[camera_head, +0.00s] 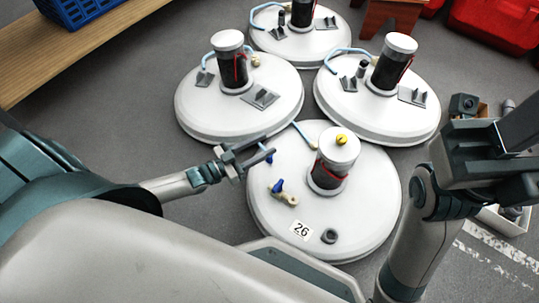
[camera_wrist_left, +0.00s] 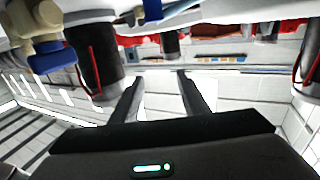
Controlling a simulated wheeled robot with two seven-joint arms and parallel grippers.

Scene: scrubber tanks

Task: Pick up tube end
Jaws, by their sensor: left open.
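The near white tank (camera_head: 362,225), labelled 26, has a dark canister with a white top (camera_head: 339,146) and a yellow knob. A short light-blue tube (camera_head: 304,136) lies at its far edge, left of the canister; its lower end is near the canister. My left gripper (camera_head: 268,149) is open over the tank's left edge, left of the tube and apart from it. The left wrist view shows its two fingers (camera_wrist_left: 159,92) apart with nothing between them. My right gripper (camera_head: 488,155) is at the right; its fingers do not show clearly.
A blue-handled tan valve (camera_head: 286,195) stands on the near tank, and a small blue part (camera_head: 269,157) shows by my left fingertips. Several similar tanks, such as the left one (camera_head: 200,118), stand behind. A wooden bench (camera_head: 70,52) is at upper left.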

